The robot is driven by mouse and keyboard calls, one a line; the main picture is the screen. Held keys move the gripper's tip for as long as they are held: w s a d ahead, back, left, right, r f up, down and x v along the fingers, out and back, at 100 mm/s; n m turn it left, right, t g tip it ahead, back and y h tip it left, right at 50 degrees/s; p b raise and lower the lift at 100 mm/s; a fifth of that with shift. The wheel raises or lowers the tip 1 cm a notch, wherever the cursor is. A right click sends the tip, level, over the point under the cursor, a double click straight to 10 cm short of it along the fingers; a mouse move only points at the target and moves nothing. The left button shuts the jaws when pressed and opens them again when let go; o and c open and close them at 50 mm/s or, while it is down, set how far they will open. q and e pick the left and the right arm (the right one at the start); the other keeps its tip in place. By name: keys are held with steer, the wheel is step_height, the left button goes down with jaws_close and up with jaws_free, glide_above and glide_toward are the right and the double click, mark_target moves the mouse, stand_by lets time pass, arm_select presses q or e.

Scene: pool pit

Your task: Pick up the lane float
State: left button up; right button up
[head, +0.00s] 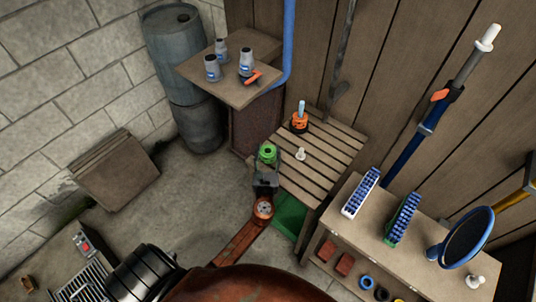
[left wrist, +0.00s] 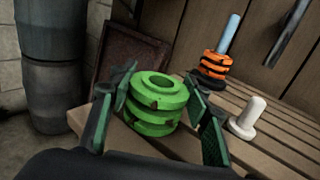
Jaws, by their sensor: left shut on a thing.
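A green ringed lane float (head: 267,153) with a hole through its middle is between the fingers of my left gripper (head: 266,165), at the left end of the slatted bench (head: 325,152). In the left wrist view the float (left wrist: 157,100) sits upright between the two fingers of the left gripper (left wrist: 160,112), which is shut on it. Whether its underside touches the bench is hidden. An orange ringed float (head: 298,122) stands on a pale blue peg on the bench; it also shows in the left wrist view (left wrist: 217,65). My right gripper is not in view.
A white peg (head: 301,154) stands on the bench near the float. A shelf (head: 231,80) with grey bottles is behind it. Two brushes (head: 361,192) and a round blue-rimmed tool (head: 467,236) stand on a right-hand shelf unit. Blue barrels (head: 178,45) stand at the back.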

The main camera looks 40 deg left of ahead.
mark_target(268, 146)
arm_select(q)
steer(key=shift+r, duration=0.1)
steer(key=shift+c, duration=0.2)
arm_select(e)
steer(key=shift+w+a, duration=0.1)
arm_select(q)
steer(key=shift+r, duration=0.25)
steer(key=r+p, duration=0.1)
steer(key=r, duration=0.1)
steer(key=r+p, duration=0.1)
steer(key=shift+s+d+r+p, duration=0.2)
steer(key=shift+s+r+p, duration=0.05)
steer(key=shift+r+p, duration=0.05)
steer(key=s+d+r+p, duration=0.4)
steer(key=s+d+r, duration=0.3)
steer(key=s, duration=0.4)
steer(key=shift+s+r, duration=0.25)
steer(key=shift+r, duration=0.6)
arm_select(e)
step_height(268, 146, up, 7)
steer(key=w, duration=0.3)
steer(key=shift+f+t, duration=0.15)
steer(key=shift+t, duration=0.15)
arm_select(q)
steer(key=shift+p, duration=0.5)
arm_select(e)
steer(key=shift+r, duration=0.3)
